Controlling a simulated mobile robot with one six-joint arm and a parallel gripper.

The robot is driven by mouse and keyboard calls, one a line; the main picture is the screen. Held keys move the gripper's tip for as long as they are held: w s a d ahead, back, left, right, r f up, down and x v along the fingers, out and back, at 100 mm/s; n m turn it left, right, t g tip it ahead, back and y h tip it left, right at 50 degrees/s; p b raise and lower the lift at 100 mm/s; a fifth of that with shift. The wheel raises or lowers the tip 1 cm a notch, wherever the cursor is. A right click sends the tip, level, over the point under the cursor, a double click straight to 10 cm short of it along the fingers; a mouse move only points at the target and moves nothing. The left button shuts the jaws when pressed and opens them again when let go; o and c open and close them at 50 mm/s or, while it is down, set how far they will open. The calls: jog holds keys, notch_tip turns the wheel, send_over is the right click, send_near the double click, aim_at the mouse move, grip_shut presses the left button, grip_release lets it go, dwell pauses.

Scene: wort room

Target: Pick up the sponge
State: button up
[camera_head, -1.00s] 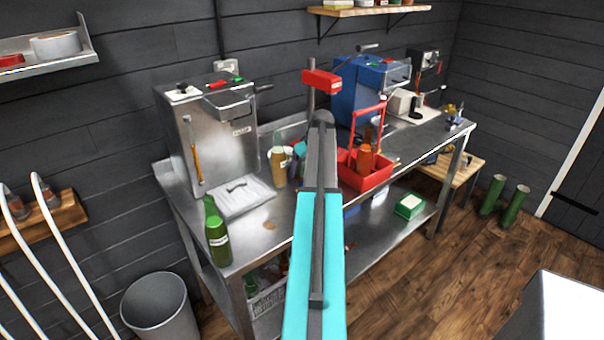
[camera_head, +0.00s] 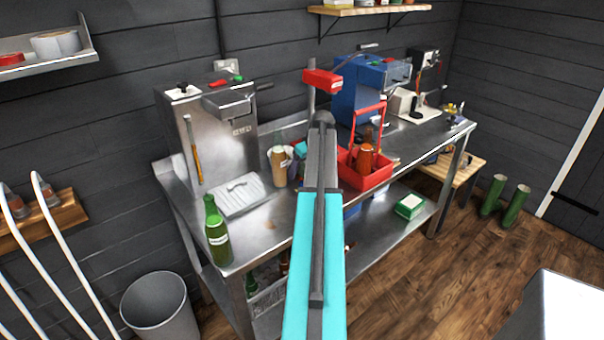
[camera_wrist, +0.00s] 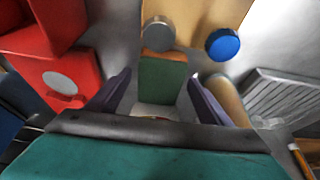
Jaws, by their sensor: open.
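The sponge (camera_wrist: 163,82), a green block with an orange-brown edge, is in the wrist view, upper middle. My gripper (camera_wrist: 159,77) is open, with one dark purple finger on each side of the sponge in the picture. I cannot tell whether either finger touches it or how far the tips are above the table. In the head view my own arm hides the sponge, and the fingers cannot be made out there.
A red tool carrier (camera_head: 367,176) stands close on one side, and a tan cup (camera_head: 279,167) on the other. A grey round piece (camera_wrist: 158,32) and a blue cap (camera_wrist: 222,44) lie beyond the sponge. A green bottle (camera_head: 217,235) stands at the steel table's (camera_head: 262,232) near-left corner.

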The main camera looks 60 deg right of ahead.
jog(key=c, duration=1.2)
jog(key=shift+r, duration=0.1)
notch_tip(320, 180, up, 18)
jog(key=b, duration=0.3)
jog(key=shift+r, duration=0.2)
dwell(0.3)
